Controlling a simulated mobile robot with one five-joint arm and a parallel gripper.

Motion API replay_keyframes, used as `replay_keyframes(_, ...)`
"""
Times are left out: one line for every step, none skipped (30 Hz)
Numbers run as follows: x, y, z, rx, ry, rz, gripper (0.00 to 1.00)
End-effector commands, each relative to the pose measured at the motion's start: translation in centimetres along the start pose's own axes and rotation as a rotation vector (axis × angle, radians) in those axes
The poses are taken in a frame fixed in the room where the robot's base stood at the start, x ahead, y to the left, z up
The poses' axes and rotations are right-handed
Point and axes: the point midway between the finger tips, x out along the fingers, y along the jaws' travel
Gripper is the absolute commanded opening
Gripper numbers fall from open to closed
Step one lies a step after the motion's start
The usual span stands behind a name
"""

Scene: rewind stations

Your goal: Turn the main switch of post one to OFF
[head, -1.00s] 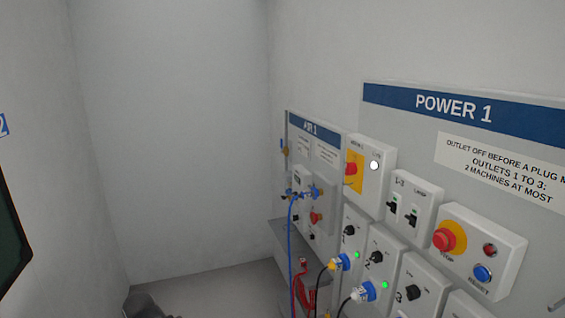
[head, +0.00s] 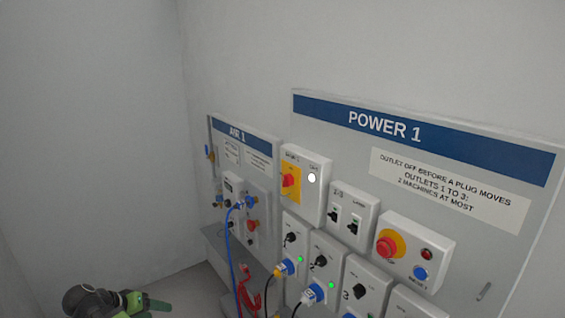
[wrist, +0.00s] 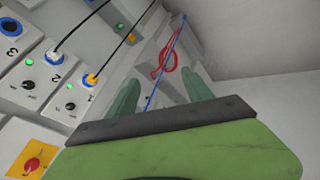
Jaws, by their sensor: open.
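The main switch (head: 289,180) of post one is a red rotary knob on a yellow plate, on a white box at the upper left of the POWER 1 panel (head: 330,115). A white round lamp (head: 312,178) is beside it. In the wrist view the red knob (wrist: 33,164) shows at the lower left corner. My gripper (wrist: 160,90) is open and empty, its two green fingers apart and away from the switch. In the head view my arm shows at the lower left, with green parts (head: 145,303); its fingertips are hard to make out.
A red stop button (head: 386,247) sits to the right. The AIR 1 panel (head: 240,135) with a blue hose (head: 229,235) is left. Left of the panels is bare wall.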

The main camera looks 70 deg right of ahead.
Motion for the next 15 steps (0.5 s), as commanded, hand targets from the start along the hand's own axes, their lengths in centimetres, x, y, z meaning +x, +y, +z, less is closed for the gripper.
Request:
replay_keyframes(-1.2,7.2,-4.9,0.176,0.066,0.128,0.59)
replay_keyframes(-1.2,10.8,-6.9,0.279,0.117,0.202,0.59)
replay_keyframes(-1.5,15.4,-9.3,0.406,0.190,0.292,0.59)
replay_keyframes(-1.9,18.6,-10.9,0.492,0.247,0.354,0.59)
replay_keyframes(-2.3,21.6,-12.2,0.570,0.305,0.410,0.59)
replay_keyframes(-3.0,25.2,-13.8,0.660,0.381,0.475,0.59)
replay_keyframes(-3.5,27.6,-14.7,0.717,0.435,0.516,0.59)
replay_keyframes(-4.1,29.7,-15.4,0.766,0.485,0.552,0.59)
replay_keyframes(-4.7,31.9,-16.2,0.819,0.545,0.591,0.59)
replay_keyframes(-5.2,33.3,-16.7,0.850,0.584,0.612,0.59)
replay_keyframes(-5.5,34.4,-17.1,0.875,0.616,0.630,0.59)
replay_keyframes(-5.8,35.4,-17.4,0.898,0.650,0.647,0.59)
replay_keyframes(-6.0,35.9,-17.5,0.911,0.669,0.655,0.59)
replay_keyframes(-6.1,36.2,-17.6,0.919,0.681,0.661,0.59)
replay_keyframes(-6.1,36.4,-17.6,0.925,0.691,0.665,0.59)
